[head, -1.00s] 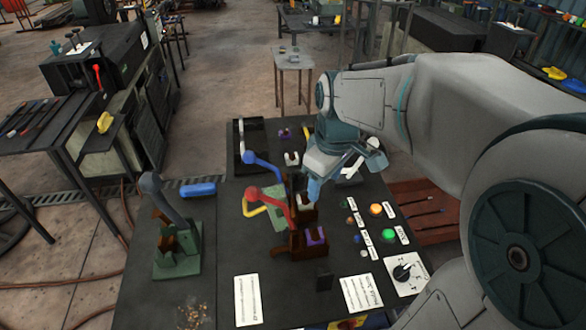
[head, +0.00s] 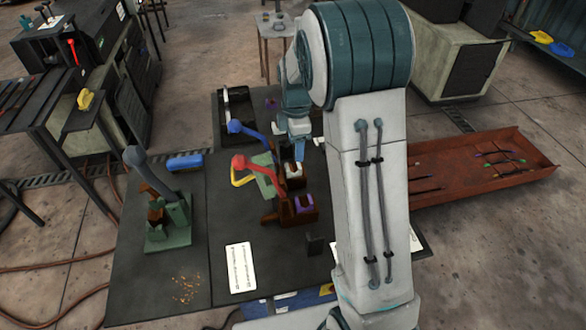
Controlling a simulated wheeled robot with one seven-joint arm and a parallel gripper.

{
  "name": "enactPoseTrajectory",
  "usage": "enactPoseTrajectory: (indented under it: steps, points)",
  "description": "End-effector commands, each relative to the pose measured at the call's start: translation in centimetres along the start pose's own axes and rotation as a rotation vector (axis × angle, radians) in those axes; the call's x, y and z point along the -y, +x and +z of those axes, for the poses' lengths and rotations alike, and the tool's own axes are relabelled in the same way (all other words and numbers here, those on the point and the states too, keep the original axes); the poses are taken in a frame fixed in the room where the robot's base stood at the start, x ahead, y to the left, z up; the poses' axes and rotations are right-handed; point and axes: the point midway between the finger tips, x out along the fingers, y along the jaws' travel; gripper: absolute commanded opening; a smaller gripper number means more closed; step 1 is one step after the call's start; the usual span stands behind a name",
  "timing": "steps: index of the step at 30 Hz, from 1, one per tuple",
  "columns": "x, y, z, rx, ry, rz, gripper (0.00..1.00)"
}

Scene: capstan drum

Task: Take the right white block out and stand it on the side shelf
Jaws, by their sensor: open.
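A white block (head: 293,170) sits in a dark brown holder behind the red-handled lever, at the middle of the dark bench. My gripper (head: 299,142) points down just above and behind this block. Its jaws are open; the fingertips are small and partly hidden, and I cannot tell whether they touch anything. Another small white piece (head: 277,128) shows to the left of the gripper, partly covered by it. I cannot tell for sure which thing is the side shelf; a small table (head: 276,27) stands at the back.
A red-handled lever (head: 240,163) and a blue-handled lever (head: 236,127) stand left of the holder. A grey-handled green device (head: 167,220) stands at left. My arm hides the bench's right side.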

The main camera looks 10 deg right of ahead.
Motion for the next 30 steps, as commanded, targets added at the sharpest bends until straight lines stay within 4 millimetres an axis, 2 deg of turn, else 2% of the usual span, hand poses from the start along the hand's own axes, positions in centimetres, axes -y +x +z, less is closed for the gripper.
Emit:
enactPoseTrajectory:
  steps: [3,9,18,27,28,30]
  points:
    - [0.0,1.5,0.0,0.0,0.0,-0.001,0.58]
    - [0.1,2.8,0.1,0.0,0.001,-0.001,0.58]
    - [0.4,6.8,0.6,0.001,0.001,-0.001,0.58]
    - [0.3,7.3,0.6,0.0,0.002,0.001,0.58]
    - [0.3,7.3,0.6,0.0,0.001,0.001,0.53]
    - [0.3,7.3,0.6,0.0,0.001,0.001,0.33]
